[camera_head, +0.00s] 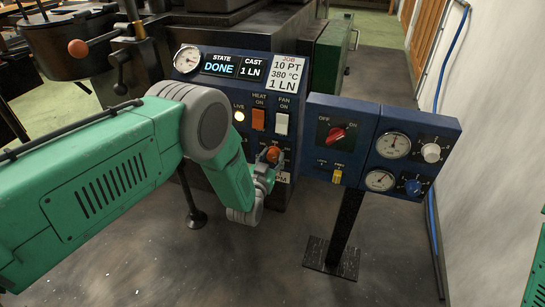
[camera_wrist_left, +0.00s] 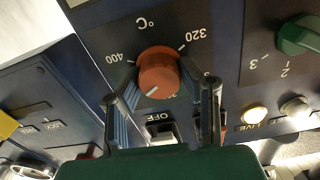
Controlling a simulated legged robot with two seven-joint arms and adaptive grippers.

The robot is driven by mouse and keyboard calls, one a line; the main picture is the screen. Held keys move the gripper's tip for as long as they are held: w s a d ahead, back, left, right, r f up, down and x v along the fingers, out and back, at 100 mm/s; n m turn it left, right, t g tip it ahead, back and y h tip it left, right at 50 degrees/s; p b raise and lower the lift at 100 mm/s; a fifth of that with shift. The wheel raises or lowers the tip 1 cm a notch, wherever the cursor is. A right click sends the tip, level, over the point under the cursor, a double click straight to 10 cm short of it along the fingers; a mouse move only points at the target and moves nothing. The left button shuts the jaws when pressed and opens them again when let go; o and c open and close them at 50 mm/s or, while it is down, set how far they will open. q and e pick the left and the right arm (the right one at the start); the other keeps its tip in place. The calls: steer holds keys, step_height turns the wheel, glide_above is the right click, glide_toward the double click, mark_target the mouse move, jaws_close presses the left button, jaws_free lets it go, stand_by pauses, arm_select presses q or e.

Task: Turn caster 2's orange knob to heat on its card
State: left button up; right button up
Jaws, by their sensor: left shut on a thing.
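The orange knob (camera_head: 273,154) sits low on the blue caster panel (camera_head: 219,84). My left gripper (camera_head: 268,168) is shut on it. In the wrist view the orange knob (camera_wrist_left: 158,72) lies between the two fingers of my left gripper (camera_wrist_left: 160,82), with 400 at its left and 320 at its right. A white mark on the knob points down and left in that picture. Fingers hide part of the scale. The card (camera_head: 286,73) reads 10 PT, 380 °C, 1 LN. The display (camera_head: 219,65) reads STATE DONE. My right gripper is out of view.
An orange HEAT switch (camera_head: 258,119) and white FAN switch (camera_head: 282,124) are above the knob. A green knob (camera_wrist_left: 299,36) is beside it in the wrist view. A second panel with a red knob (camera_head: 337,134) stands at right on a post (camera_head: 345,226). Floor ahead is open.

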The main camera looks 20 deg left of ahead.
arm_select(q)
steer(key=shift+s+d+f, duration=0.1)
steer(key=shift+s+f, duration=0.1)
steer(key=shift+f, duration=0.2)
steer(key=o, duration=1.1)
steer(key=shift+w+r, duration=0.1)
steer(key=shift+w, duration=0.05)
steer(key=shift+r, duration=0.1)
steer(key=s, duration=1.2)
steer(key=shift+a, duration=0.2)
